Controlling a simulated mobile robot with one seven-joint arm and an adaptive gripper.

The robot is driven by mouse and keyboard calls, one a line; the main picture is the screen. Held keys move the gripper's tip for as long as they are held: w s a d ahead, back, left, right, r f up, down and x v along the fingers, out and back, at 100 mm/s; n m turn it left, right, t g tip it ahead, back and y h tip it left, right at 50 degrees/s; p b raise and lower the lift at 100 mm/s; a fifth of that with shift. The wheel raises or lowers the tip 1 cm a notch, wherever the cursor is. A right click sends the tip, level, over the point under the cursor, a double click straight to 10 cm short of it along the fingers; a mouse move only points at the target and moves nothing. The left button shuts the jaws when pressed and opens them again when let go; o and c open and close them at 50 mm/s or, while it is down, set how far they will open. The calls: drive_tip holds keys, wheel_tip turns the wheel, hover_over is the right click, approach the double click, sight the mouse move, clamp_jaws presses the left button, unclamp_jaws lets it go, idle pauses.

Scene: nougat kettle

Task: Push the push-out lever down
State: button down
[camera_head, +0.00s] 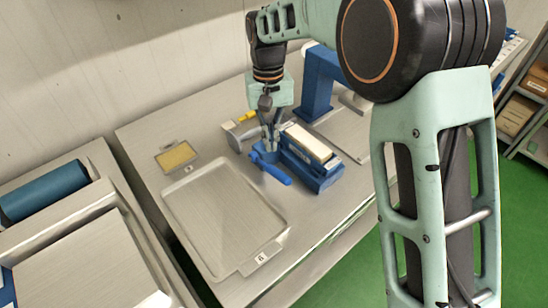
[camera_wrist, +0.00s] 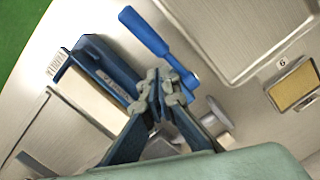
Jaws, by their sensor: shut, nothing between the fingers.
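The push-out lever (camera_head: 272,170) has a blue bar with a thicker handle and sticks out beside a blue device (camera_head: 318,178) that holds a long pale block (camera_head: 307,143). In the wrist view the lever (camera_wrist: 148,34) runs from the upper left down to just right of the fingertips. My gripper (camera_head: 269,145) points down over the lever's inner end, beside the device. Its fingertips also show in the wrist view (camera_wrist: 161,90); they are together and empty. I cannot tell whether they touch the lever. The lever's pivot is partly hidden by the fingers.
A shallow metal tray (camera_head: 179,205) lies to the left of the device. A small framed yellow pad (camera_head: 177,156) lies behind it. A grey cylindrical part (camera_wrist: 218,116) is close to the fingers. A blue post (camera_head: 318,85) stands behind the device.

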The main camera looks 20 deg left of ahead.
wheel_tip(320, 180, up, 10)
drive_tip(key=shift+w+a, duration=0.3)
drive_tip(key=shift+w, duration=0.1)
idle(0.3)
